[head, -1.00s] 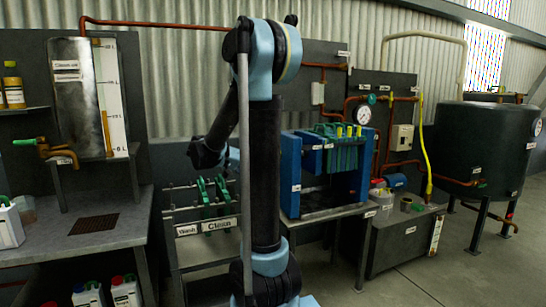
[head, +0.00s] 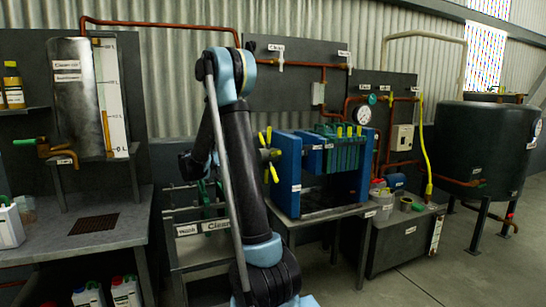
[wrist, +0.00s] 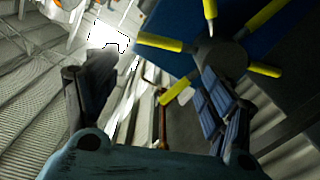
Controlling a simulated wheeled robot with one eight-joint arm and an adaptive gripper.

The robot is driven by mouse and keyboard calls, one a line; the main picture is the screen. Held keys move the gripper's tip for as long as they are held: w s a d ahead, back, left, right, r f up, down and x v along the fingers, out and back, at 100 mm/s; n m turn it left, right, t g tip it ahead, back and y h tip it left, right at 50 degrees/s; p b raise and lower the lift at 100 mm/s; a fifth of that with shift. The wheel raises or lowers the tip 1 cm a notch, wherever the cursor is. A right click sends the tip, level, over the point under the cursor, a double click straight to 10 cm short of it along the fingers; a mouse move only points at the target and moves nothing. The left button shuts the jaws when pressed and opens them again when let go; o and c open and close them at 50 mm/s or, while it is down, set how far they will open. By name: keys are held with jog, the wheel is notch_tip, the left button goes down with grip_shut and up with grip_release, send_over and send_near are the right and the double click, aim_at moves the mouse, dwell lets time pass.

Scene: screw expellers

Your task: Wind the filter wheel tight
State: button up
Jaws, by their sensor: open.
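The filter wheel (head: 268,155) is a dark hub with yellow spoke handles on the left end of the blue filter press (head: 288,178). It also shows close up in the wrist view (wrist: 222,60), at upper right, in front of a blue plate. My gripper (wrist: 155,78) is open in the wrist view, with its two dark fingers spread apart and nothing between the tips. The right finger overlaps the lower edge of the hub in the picture; I cannot tell whether it touches.
A rack labelled Wash and Clean (head: 200,229) stands left of the press. Green plates with yellow taps (head: 348,132) sit in the press. A gauge (head: 362,115) and copper pipes are behind. A dark tank (head: 475,145) stands right, with open floor before it.

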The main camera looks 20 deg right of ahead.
aim_at(274, 153)
jog(key=d, duration=1.4)
jog(key=shift+w, duration=0.25)
